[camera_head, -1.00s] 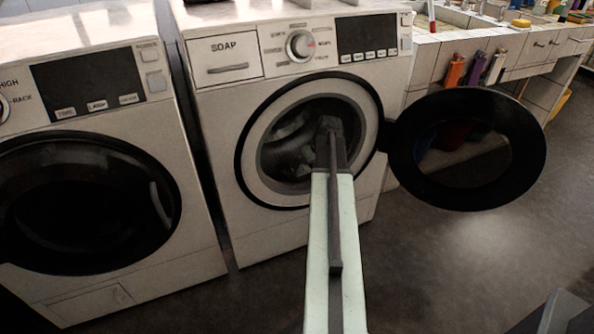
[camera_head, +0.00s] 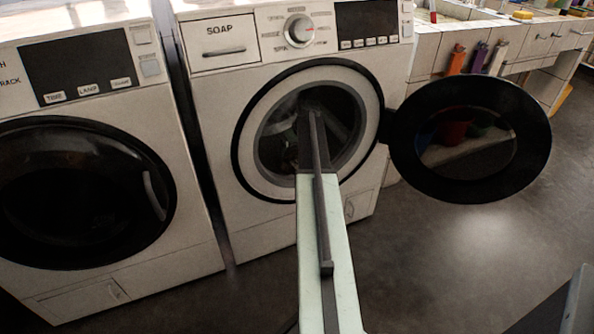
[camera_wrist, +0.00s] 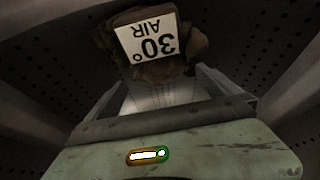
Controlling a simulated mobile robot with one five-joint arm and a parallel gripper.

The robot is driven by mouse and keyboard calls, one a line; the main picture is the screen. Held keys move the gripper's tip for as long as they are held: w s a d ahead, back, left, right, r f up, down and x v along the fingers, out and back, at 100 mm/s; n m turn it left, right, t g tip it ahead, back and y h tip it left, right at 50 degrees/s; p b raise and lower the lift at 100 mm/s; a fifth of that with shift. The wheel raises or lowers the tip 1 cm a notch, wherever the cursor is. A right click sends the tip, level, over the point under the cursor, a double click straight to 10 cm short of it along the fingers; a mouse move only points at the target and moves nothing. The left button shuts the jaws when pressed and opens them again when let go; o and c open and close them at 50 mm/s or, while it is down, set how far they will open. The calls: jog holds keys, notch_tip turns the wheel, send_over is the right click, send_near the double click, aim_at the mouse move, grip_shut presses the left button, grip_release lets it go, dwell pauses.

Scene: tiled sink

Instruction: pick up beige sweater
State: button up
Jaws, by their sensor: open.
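The beige sweater (camera_wrist: 157,72) shows in the wrist view as a crumpled brownish cloth at the top middle, inside the perforated drum. A white label (camera_wrist: 150,42) reading "30° AIR" upside down is on it. My gripper (camera_wrist: 163,84) is open, with its two fingers apart and pointing toward the cloth. The cloth lies beyond the fingertips, and I see no clear grip on it. In the head view my arm reaches through the open front of the right washing machine (camera_head: 225,225). The fingers and the sweater cannot be made out there in the dark drum.
The round machine door (camera_head: 402,150) stands open to the right of my arm. A second washing machine (camera_head: 190,255) with a shut door stands to the left. A tiled sink counter (camera_head: 425,60) with several bottles is at the back right.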

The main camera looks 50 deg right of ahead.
jog(key=shift+w+f, duration=0.1)
jog(key=shift+f, duration=0.1)
jog(key=shift+c, duration=0.7)
jog(key=c, duration=2)
